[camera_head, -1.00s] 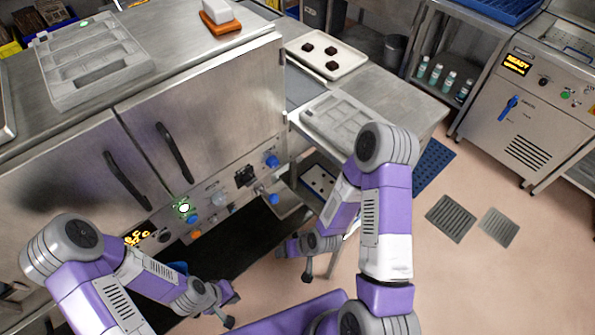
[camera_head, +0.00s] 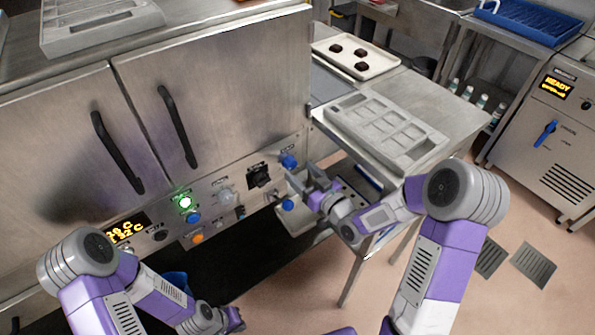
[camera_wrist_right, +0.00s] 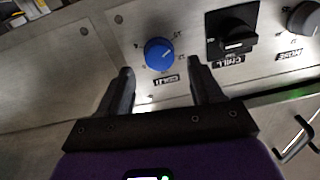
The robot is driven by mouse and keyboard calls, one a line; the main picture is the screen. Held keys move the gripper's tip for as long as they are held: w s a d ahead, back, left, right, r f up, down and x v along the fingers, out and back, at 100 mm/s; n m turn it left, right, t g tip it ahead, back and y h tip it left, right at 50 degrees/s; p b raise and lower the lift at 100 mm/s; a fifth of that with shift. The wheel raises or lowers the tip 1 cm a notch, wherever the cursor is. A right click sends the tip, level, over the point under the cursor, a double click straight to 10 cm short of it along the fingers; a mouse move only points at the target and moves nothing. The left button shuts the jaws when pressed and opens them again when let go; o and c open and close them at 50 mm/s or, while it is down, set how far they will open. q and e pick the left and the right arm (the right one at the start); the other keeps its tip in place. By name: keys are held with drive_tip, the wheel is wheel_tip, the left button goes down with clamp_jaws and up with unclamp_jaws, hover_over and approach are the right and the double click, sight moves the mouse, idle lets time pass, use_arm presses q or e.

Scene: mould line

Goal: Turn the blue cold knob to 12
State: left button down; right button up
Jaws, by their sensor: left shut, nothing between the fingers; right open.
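The blue cold knob (camera_head: 288,160) is at the right end of the steel control panel (camera_head: 230,182). In the right wrist view the knob (camera_wrist_right: 158,54) shows face-on, with a small dial scale around it and a label below. The scale numbers and the knob's setting are too small to read surely. My right gripper (camera_head: 303,173) is open just in front of the knob. Its fingertips (camera_wrist_right: 160,68) lie to either side of the knob in the wrist view, apart from it, with nothing between them. My left gripper (camera_head: 236,321) is shut and empty, low at the front, away from the panel.
A black chill knob (camera_wrist_right: 232,34) and a grey knob (camera_wrist_right: 304,18) are beside the blue one. Another blue knob (camera_head: 288,204) sits lower. A lit green button (camera_head: 185,202) and display (camera_head: 127,229) are further left. A table with a grey mould (camera_head: 385,135) stands right.

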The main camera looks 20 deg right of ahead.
sight(290, 163)
drive_tip(key=shift+x, duration=1.2)
drive_tip(key=c, duration=1)
drive_tip(key=shift+f, duration=0.1)
drive_tip(key=shift+c, duration=0.2)
